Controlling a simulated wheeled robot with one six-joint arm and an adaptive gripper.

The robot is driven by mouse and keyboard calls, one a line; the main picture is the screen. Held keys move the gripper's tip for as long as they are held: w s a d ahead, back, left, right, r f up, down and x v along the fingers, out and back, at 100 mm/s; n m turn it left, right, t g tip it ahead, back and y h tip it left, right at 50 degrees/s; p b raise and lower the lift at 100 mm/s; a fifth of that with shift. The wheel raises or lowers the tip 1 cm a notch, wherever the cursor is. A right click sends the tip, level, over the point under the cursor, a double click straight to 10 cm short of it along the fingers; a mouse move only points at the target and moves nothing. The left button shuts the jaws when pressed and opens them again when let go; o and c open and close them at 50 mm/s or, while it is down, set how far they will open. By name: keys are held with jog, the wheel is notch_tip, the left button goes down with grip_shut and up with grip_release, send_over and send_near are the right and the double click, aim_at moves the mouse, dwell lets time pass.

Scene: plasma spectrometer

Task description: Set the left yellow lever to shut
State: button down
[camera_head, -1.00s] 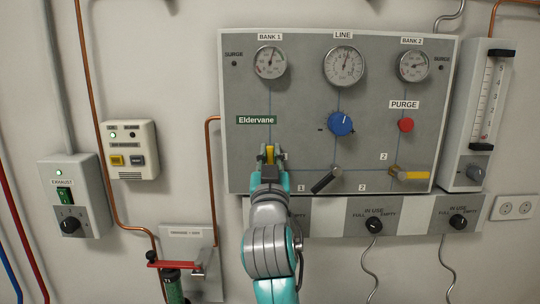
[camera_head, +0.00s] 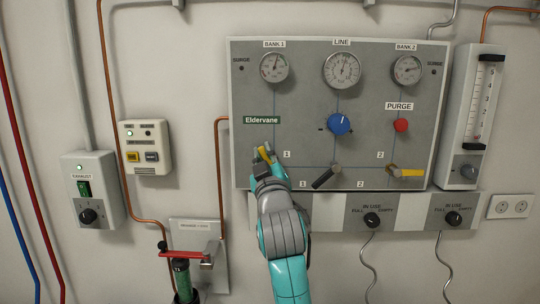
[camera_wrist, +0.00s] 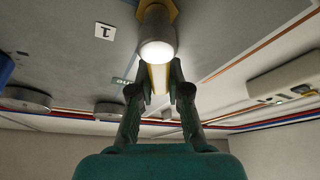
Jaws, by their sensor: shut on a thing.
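The left yellow lever (camera_head: 265,155) is on the grey gas panel (camera_head: 300,115), below the green Eldervane label. It points up and leans to the left in the head view. My gripper (camera_head: 265,156) is shut on it, one finger on either side. In the wrist view the yellow lever (camera_wrist: 158,77) shows between the fingertips of my gripper (camera_wrist: 156,84), beside a round pale metal end (camera_wrist: 157,48) on a yellow hex base. My gripper and arm hide the lever's pivot in the head view.
A black-handled lever (camera_head: 325,177) slants close right of my gripper. The right yellow lever (camera_head: 406,172) lies level. A blue knob (camera_head: 339,124) and red purge button (camera_head: 401,125) stick out above. A copper pipe (camera_head: 217,180) runs left of the panel.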

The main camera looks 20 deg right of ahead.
aim_at(249, 167)
jog(key=n, duration=0.1)
jog(key=n+y, duration=0.1)
jog(key=a+n, duration=0.1)
jog(key=n, duration=0.1)
jog(key=shift+w+f+g+y, duration=0.15)
jog(key=shift+f+g+y, duration=0.15)
jog(key=shift+f+y, duration=0.1)
jog(key=n, duration=0.2)
jog(key=a+f+n+g+y, duration=0.1)
jog(key=n, duration=0.1)
jog(key=shift+w+y, duration=0.15)
jog(key=shift+y, duration=0.15)
jog(key=n, duration=0.1)
jog(key=f+n, duration=0.1)
jog(key=n+g, duration=0.1)
jog(key=n, duration=0.1)
jog(key=shift+a+f+y, duration=0.2)
jog(key=shift+a+y, duration=0.05)
jog(key=shift+y, duration=0.05)
jog(key=shift+w+f+n+g, duration=0.1)
jog(key=shift+f+n+g, duration=0.5)
jog(key=shift+n, duration=0.6)
jog(key=shift+f, duration=0.1)
jog(key=c, duration=1.1)
grip_release()
jog(key=s, duration=1.2)
jog(key=shift+d, duration=0.4)
